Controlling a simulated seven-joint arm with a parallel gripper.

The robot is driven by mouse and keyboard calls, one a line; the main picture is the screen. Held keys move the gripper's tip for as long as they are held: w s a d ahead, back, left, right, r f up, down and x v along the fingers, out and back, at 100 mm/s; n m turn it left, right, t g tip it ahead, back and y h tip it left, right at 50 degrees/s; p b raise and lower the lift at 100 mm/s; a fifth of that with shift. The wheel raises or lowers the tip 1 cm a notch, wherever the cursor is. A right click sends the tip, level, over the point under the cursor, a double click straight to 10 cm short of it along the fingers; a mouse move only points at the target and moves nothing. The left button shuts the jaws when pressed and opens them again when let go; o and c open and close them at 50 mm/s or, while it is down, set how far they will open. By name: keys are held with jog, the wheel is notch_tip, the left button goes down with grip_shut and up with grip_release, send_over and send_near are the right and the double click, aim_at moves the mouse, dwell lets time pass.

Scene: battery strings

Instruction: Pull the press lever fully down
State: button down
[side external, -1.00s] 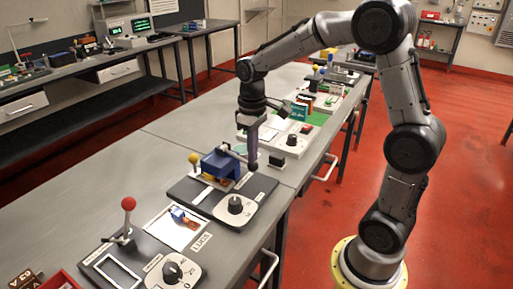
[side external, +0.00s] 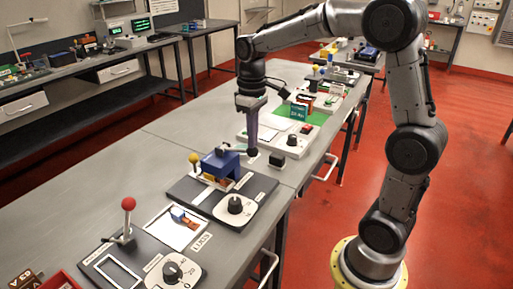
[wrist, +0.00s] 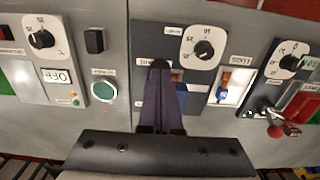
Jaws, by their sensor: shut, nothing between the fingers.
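A blue press (side external: 224,163) stands on a dark base in the middle of the bench in the side view; part of it shows right of the fingers in the wrist view (wrist: 182,98). A dark lever bar (side external: 236,152) runs from its top toward the right and lies nearly level. My gripper (side external: 252,149) is shut and empty, pointing down at the bar's outer end. In the wrist view its dark purple fingers (wrist: 160,75) cover much of the press. I cannot tell whether the fingertips touch the lever.
A yellow-knobbed post (side external: 194,159) stands left of the press, and a dial panel (side external: 235,208) in front. A red-knobbed lever (side external: 128,204) and a white tray (side external: 178,228) are nearer the camera. A control panel (side external: 286,141) stands beyond the gripper.

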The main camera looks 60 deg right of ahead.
jog(key=shift+r, duration=3.15)
jog(key=shift+a+r, duration=0.1)
jog(key=s+a+r+n+t, duration=0.1)
jog(key=s+a+t, duration=0.15)
jog(key=s, duration=0.55)
jog(key=s+a+r+t, duration=0.1)
jog(key=s+a+t, duration=0.1)
jog(key=s+a, duration=0.35)
jog(key=s+f+m+t, duration=0.1)
jog(key=s+f, duration=0.4)
jog(key=f, duration=0.1)
jog(key=shift+s+d, duration=0.15)
jog(key=shift+d, duration=0.2)
